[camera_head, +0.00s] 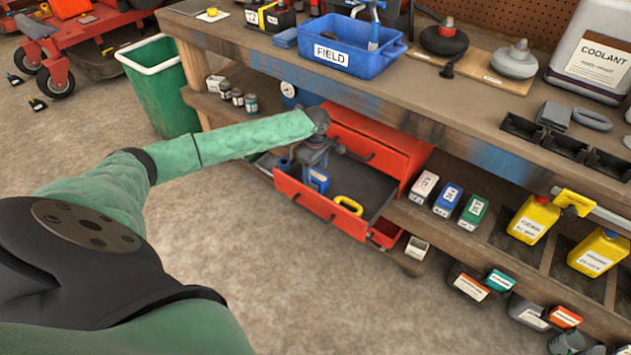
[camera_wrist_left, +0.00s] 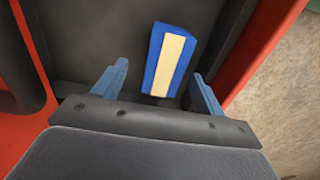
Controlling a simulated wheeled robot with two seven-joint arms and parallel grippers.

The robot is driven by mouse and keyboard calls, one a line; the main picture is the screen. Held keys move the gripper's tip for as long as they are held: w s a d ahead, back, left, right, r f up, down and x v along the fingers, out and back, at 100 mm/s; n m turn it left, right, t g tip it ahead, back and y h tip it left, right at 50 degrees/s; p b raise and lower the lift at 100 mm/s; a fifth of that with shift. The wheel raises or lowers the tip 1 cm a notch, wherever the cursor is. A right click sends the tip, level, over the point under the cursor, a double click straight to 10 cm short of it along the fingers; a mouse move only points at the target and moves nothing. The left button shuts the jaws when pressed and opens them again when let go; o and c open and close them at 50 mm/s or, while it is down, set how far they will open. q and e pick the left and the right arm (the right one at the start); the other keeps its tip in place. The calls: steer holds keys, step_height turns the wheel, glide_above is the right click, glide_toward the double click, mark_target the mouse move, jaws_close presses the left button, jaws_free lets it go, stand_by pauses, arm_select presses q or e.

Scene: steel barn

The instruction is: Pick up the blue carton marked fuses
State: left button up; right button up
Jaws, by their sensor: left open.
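A blue carton (camera_head: 319,180) with a pale label strip lies in the open drawer (camera_head: 337,233) of the red toolbox; its print is too small to read. In the left wrist view the carton (camera_wrist_left: 158,75) lies on the dark drawer floor, between and beyond the two blue fingertips. My left gripper (camera_head: 308,165) points down into the drawer, open and empty, and partly hides the carton. Another blue carton (camera_head: 447,200) with a white label stands on the lower shelf, its lettering also unreadable. My right gripper is not in view.
The drawer also holds a yellow ring-like item (camera_head: 348,205). The red toolbox body (camera_head: 385,150) stands behind it, under the workbench (camera_head: 440,105). White-and-red (camera_head: 424,187) and green (camera_head: 473,212) cartons flank the shelf carton. A green bin (camera_head: 160,90) stands left; the floor in front is clear.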

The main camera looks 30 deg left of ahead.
mark_target(316, 175)
arm_select(q)
steer(key=shift+s+d+f, duration=0.1)
steer(key=shift+s+f, duration=0.05)
steer(key=shift+f, duration=1.05)
steer(key=shift+s+d+f, duration=0.1)
steer(key=shift+s+f, duration=0.05)
steer(key=shift+f, duration=1)
steer(key=c, duration=1.1)
